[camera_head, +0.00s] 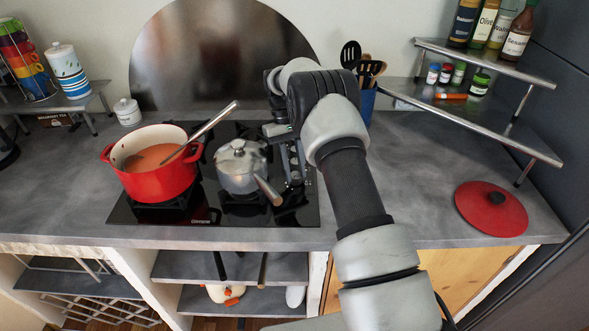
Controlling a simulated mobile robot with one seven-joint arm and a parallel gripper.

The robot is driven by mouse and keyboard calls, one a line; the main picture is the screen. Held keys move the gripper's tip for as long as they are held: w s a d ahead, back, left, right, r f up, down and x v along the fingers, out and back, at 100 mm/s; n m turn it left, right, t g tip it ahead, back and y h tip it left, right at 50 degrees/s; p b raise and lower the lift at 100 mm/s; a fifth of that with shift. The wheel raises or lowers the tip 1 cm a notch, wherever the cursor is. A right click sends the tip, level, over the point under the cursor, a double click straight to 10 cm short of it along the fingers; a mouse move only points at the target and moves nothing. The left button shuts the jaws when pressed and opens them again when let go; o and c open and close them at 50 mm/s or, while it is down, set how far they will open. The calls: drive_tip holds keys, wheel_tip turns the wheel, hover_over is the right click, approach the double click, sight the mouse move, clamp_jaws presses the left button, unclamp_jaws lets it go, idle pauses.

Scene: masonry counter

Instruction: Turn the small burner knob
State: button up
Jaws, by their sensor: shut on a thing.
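The black gas cooktop (308,212) sits in the grey counter. My gripper (295,178) points down over the cooktop's right side, to the right of the grey saucepan. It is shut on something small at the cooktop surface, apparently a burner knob. The knob itself is hidden behind the fingers and arm, so I cannot tell which one it is or how it is turned. The lidded grey saucepan (238,177) stands on a burner just left of the gripper. Its wooden-tipped handle (268,190) points to the front right, close to my fingers.
A red pot (158,183) of orange soup with a ladle (212,128) stands on the left burners. A red lid (490,208) lies at the right. A blue utensil holder (367,103) stands behind my arm, near a metal spice shelf (545,150). The right-hand counter is mostly clear.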

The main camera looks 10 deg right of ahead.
drive_tip(key=o, duration=1.1)
drive_tip(key=shift+c, duration=0.2)
drive_tip(key=v, duration=0.7)
drive_tip(key=shift+r, duration=0.25)
drive_tip(key=shift+w, duration=0.15)
